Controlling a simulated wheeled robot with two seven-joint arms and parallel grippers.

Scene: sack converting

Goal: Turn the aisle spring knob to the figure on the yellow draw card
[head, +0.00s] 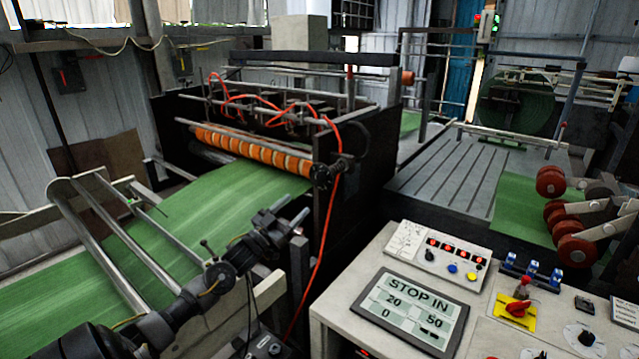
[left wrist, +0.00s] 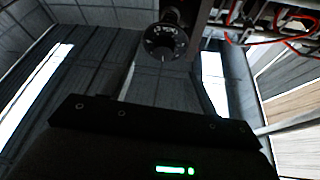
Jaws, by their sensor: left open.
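A black round knob with white marks around its face (left wrist: 162,42) shows at the top centre of the left wrist view. Its figures are too small to read. A dark round end piece (head: 321,176) sits at the right end of the orange-ringed roller in the head view; I cannot tell for sure that it is the same knob. My left gripper (head: 291,209) is open and empty, below and left of that end piece and apart from it, above the green web. I cannot make out a yellow draw card. My right gripper is not in view.
A control desk has a screen (head: 411,309) reading "STOP IN", 20, 50 and 0, and a red switch on a yellow plate (head: 513,308). Green web (head: 190,215) runs under the roller. An orange hose (head: 322,260) hangs beside my left gripper. Red rollers (head: 551,181) stand right.

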